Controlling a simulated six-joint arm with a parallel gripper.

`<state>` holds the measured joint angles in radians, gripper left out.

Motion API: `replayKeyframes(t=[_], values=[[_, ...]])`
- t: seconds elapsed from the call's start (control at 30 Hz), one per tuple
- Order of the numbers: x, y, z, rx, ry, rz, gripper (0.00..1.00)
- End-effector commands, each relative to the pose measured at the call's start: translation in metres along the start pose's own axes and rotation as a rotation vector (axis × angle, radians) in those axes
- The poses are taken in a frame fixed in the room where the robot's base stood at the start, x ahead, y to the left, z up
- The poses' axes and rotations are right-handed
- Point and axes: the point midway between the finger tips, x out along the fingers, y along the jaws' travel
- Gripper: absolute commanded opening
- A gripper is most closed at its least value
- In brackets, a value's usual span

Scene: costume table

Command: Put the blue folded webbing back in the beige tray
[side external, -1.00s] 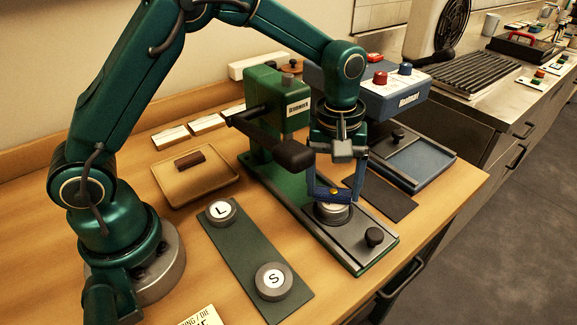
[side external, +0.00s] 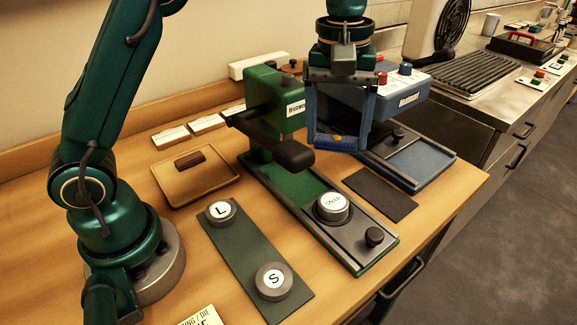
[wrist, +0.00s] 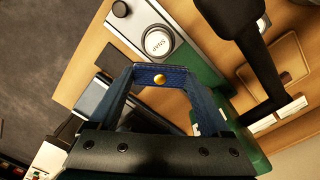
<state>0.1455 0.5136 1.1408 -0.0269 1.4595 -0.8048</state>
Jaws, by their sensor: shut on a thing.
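The blue folded webbing (side external: 326,140) with a gold snap is held between the fingertips of my gripper (side external: 340,138). It is raised above the bench, in front of the blue machine in the side view. In the wrist view the webbing (wrist: 178,74) spans the gap between the two fingers, its gold snap facing the camera. The beige tray (side external: 222,186) lies on the bench to the left of the green press, well apart from my gripper. A small brown block (side external: 190,159) is in it.
The green press (side external: 270,98) with its black lever (side external: 290,153) stands between my gripper and the tray. Its round SNAP die (side external: 333,206) is bare. A green mat (side external: 246,243) holds dies marked L and S. The blue machine (side external: 405,98) stands behind on the right.

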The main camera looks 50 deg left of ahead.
Motion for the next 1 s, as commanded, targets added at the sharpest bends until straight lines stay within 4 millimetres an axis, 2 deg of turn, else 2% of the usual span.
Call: replayKeyframes(t=[0.2,0.43,0.63,0.9,1.0], values=[[-0.042,-0.023,-0.009,0.233,-0.003,0.004,0.19],[-0.074,-0.045,-0.011,0.458,-0.014,0.002,0.19],[-0.086,-0.073,-0.009,0.599,-0.022,0.0,0.19],[-0.081,-0.11,-0.01,0.658,-0.026,0.0,0.19],[-0.073,-0.126,-0.021,0.524,-0.017,-0.002,0.19]])
